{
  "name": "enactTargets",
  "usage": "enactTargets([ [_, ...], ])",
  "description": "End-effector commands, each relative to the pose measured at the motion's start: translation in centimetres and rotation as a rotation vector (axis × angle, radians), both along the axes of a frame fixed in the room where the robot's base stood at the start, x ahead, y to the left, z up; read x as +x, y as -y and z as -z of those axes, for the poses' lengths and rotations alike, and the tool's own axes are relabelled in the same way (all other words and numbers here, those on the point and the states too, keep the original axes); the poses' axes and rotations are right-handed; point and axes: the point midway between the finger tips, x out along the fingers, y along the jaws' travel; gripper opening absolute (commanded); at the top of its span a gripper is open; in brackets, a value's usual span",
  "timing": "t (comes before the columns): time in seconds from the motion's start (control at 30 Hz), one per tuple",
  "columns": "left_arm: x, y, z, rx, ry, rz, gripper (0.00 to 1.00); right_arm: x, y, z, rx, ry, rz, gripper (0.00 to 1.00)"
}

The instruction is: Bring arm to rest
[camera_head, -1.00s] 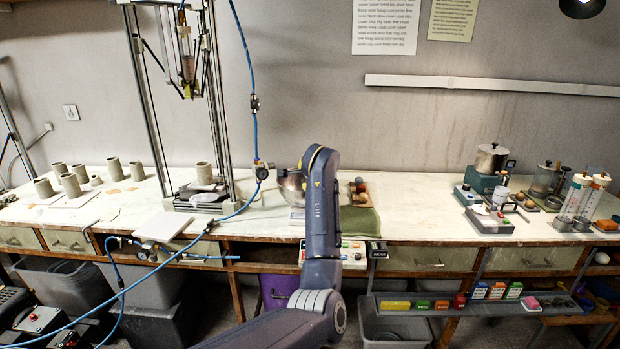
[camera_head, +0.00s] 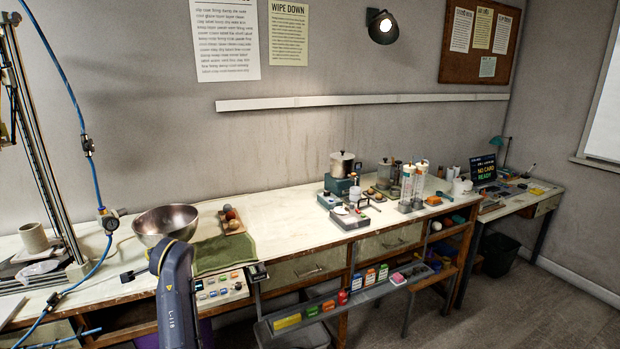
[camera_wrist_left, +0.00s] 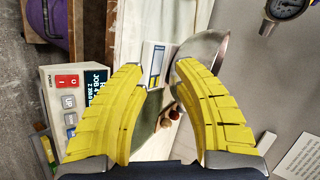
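My left arm (camera_head: 176,292) rises from the bottom edge of the head view, in front of the bench and just below the steel bowl (camera_head: 165,222). Its fingers are not clear there. In the left wrist view my left gripper (camera_wrist_left: 160,72) has its two yellow fingers spread apart, with nothing held between them. Beyond the fingers are the bowl (camera_wrist_left: 207,48), a small white device with a dark display (camera_wrist_left: 155,64) and the button panel (camera_wrist_left: 72,98). My right gripper is in neither view.
The button panel (camera_head: 222,289) is at the bench's front edge, below a green cloth (camera_head: 225,252). A wooden tray of balls (camera_head: 232,222) lies behind. A blue hose (camera_head: 88,160) hangs at left. A shelf of coloured boxes (camera_head: 345,300) juts out below the bench.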

Motion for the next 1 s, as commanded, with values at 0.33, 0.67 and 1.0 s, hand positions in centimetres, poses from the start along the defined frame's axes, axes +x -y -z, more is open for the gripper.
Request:
enactTargets([
  [0.33, -10.5, 1.7, 10.3, -0.001, -0.003, -0.028, 0.29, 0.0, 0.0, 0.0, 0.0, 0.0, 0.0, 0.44],
  [0.67, -21.7, 5.2, 17.1, -0.049, -0.006, -0.007, 0.29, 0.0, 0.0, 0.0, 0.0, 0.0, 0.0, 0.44],
  [1.0, -34.0, 9.9, 21.1, -0.159, -0.03, 0.028, 0.29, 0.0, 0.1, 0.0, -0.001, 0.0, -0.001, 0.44],
])
